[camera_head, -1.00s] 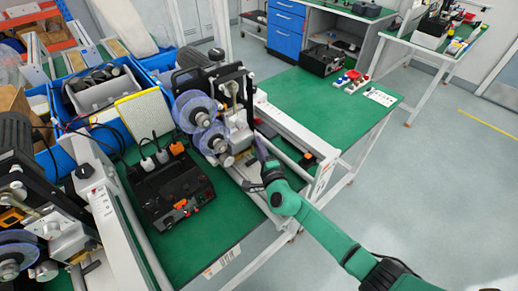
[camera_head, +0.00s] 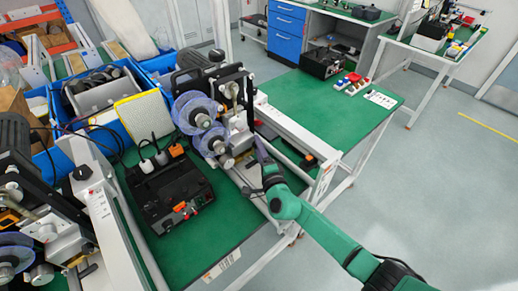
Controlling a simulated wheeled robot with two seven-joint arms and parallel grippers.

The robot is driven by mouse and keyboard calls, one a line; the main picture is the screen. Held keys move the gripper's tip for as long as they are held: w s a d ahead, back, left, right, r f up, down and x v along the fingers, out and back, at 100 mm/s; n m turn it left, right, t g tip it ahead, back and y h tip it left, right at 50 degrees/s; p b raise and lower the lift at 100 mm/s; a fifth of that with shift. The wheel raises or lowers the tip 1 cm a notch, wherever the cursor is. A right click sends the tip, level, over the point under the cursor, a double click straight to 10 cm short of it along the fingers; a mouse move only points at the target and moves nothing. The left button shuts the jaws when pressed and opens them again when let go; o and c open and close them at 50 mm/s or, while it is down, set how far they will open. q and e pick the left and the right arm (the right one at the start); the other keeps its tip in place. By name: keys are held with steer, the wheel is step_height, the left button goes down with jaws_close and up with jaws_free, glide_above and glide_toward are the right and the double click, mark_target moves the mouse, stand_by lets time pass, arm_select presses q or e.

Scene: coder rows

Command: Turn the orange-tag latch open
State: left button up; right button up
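A coder machine (camera_head: 232,88) with two clear purple-tinted reels (camera_head: 194,112) stands at the middle of the bench. My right gripper (camera_head: 262,152) is beside its lower right side, at the end of the green arm coming from the lower right. Its fingers are small and seen edge-on, so I cannot tell whether they are open or touch the machine. No latch with an orange tag can be made out clearly on this machine; the gripper and reels may hide it. A second coder at the left edge has an orange part (camera_head: 10,218). My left gripper is not in view.
A black control box (camera_head: 170,190) with orange parts stands left of the gripper. A white rail (camera_head: 290,128) runs behind the gripper, with a small black and orange item (camera_head: 308,161) near it. The green bench top (camera_head: 325,100) beyond is mostly clear.

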steer(key=v, duration=1.4)
steer(key=shift+s+d, duration=0.2)
steer(key=shift+s, duration=0.1)
